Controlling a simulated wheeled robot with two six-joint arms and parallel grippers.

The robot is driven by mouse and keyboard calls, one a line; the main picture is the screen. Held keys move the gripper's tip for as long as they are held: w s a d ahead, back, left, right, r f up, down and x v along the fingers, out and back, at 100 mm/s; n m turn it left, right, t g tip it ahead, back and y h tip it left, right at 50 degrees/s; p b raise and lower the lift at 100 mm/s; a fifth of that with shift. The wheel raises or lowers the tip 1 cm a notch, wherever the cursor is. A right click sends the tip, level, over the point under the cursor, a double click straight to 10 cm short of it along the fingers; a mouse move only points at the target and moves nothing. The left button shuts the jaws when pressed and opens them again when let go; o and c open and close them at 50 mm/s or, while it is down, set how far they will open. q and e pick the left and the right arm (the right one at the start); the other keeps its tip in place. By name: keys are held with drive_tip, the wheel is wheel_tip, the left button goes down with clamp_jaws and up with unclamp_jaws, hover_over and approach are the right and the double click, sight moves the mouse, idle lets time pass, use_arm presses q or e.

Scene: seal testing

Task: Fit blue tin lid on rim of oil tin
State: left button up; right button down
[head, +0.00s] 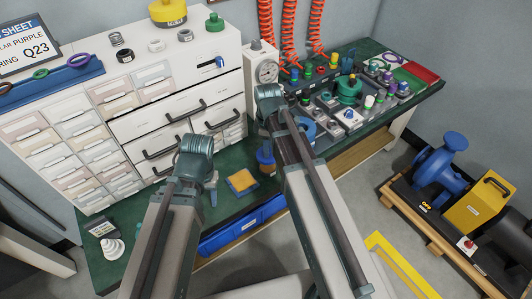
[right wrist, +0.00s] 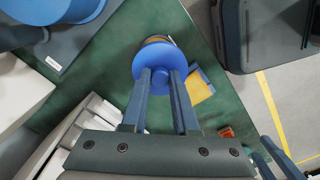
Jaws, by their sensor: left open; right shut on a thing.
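The blue tin lid (right wrist: 151,62) is a round blue disc with a raised knob in the right wrist view. My right gripper (right wrist: 168,78) is shut on that knob. The oil tin (head: 268,169) stands upright on the green bench, with the blue lid (head: 264,156) at its top in the head view. Only a sliver of the tin's edge shows past the lid in the right wrist view, so I cannot tell whether the lid is fully seated. My left gripper (head: 212,194) is open and empty, above the bench to the left of the tin.
A yellow pad in a blue frame (head: 242,181) lies just left of the tin. A white drawer cabinet (head: 190,122) stands behind. Fittings on a dark rack (head: 325,108) crowd the bench to the right. A blue bin (head: 240,225) hangs below the front edge.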

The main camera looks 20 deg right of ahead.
sight(268, 160)
drive_tip(key=shift+w+d, duration=0.15)
drive_tip(key=shift+d, duration=0.05)
use_arm(q)
drive_tip(key=shift+f, duration=0.1)
use_arm(e)
drive_tip(key=shift+f, duration=0.1)
use_arm(q)
drive_tip(key=shift+f+b, duration=0.55)
drive_tip(key=shift+b, duration=0.15)
use_arm(e)
drive_tip(key=shift+f, duration=0.5)
use_arm(q)
drive_tip(key=shift+f, duration=0.1)
use_arm(e)
drive_tip(key=shift+f, duration=0.1)
use_arm(q)
drive_tip(key=shift+f+b, duration=1.35)
drive_tip(key=shift+b, duration=0.1)
use_arm(e)
drive_tip(key=shift+f, duration=1.35)
use_arm(q)
drive_tip(key=shift+f+b, duration=1.55)
use_arm(e)
drive_tip(key=shift+f, duration=1.55)
drive_tip(key=c, duration=0.6)
unclamp_jaws()
use_arm(q)
drive_tip(key=shift+r, duration=0.1)
use_arm(e)
drive_tip(key=shift+r, duration=0.1)
